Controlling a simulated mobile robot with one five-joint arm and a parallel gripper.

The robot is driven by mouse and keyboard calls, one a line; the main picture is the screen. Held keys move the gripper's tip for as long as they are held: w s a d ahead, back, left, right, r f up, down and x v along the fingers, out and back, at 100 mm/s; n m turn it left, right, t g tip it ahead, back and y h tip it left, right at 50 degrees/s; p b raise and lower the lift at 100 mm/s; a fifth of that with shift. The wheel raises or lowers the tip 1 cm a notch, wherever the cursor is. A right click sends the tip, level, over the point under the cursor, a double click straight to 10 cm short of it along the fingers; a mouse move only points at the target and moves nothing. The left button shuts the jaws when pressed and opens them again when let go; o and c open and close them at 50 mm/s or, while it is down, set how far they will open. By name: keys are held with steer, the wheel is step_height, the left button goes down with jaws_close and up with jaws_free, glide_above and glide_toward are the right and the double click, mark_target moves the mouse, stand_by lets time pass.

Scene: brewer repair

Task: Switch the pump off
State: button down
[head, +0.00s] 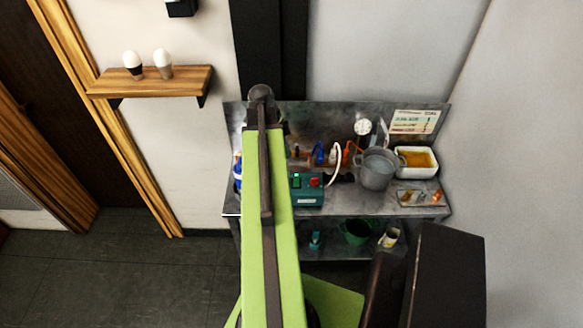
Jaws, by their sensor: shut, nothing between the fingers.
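A teal box (309,201) with a green button (296,181) and a red button (315,182) sits at the front of the metal bench, just right of my green arm. It looks like the pump's control box. The green button looks bright, as if lit. A white hose (334,163) curves up behind the box. My arm reaches up the picture in front of the bench and hides part of it, left of the box. My gripper cannot be made out.
The metal bench (345,205) also holds a grey pot (378,170), a tray of amber liquid (417,160), a round gauge (363,127) and a small tray (420,198). A lower shelf has a green bucket (355,232). A wooden shelf (150,82) hangs left. The floor at left is clear.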

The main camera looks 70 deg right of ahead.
mark_target(296, 179)
steer(key=b+x, duration=0.8)
steer(key=x, duration=0.1)
steer(key=w+b+x, duration=0.1)
steer(key=b+x, duration=0.3)
steer(key=shift+f+b, duration=0.3)
steer(key=shift+b, duration=0.1)
steer(key=shift+d+f+b, duration=0.1)
steer(key=shift+f+b, duration=0.2)
